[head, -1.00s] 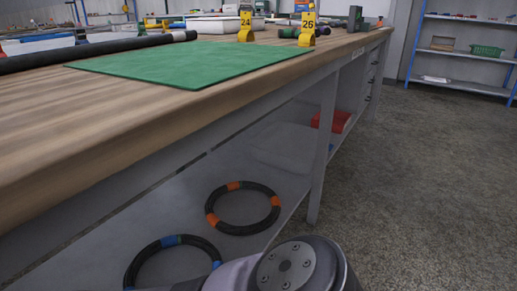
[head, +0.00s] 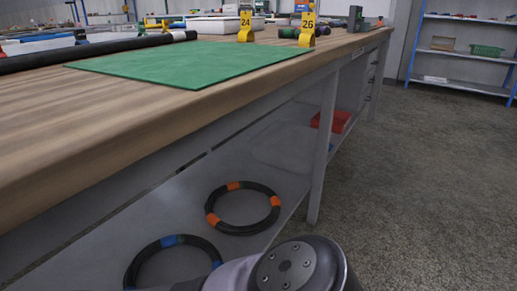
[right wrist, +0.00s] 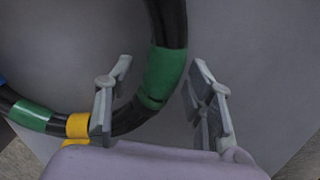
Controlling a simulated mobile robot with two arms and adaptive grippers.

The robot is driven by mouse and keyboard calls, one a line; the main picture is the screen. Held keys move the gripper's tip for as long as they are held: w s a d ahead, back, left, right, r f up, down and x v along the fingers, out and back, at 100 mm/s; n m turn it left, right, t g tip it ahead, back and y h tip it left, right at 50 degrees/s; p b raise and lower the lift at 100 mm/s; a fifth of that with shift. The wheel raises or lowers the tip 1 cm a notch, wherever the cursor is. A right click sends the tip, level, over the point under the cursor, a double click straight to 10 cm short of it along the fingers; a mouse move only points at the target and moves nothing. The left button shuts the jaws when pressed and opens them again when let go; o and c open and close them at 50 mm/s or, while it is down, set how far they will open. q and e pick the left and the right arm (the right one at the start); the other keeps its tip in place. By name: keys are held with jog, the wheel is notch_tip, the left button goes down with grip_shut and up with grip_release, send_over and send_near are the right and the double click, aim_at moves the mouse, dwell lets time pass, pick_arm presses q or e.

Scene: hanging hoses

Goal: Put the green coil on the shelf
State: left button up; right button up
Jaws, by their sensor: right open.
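The green coil, a black hose with green bands (right wrist: 167,75), fills the upper left of the right wrist view. My right gripper (right wrist: 161,66) is open, with one finger on each side of the hose near a green band. The band looks closer to the right finger; I cannot tell whether either finger touches it. A second green band shows at the left. The lower shelf under the bench (head: 292,192) holds a coil with orange bands (head: 233,185) and a coil with blue bands (head: 171,240). My left gripper is not in view.
A yellow band (right wrist: 77,126) and a bit of blue show at the left of the right wrist view; whose hose they belong to is unclear. A bench leg (head: 324,150) and red box (head: 332,122) stand right of the coils. A green mat (head: 190,62) covers part of the bench top.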

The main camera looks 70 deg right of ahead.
notch_tip(320, 180, up, 12)
jog(key=shift+w, duration=0.25)
dwell(0.3)
jog(key=shift+d+f, duration=0.1)
dwell(0.4)
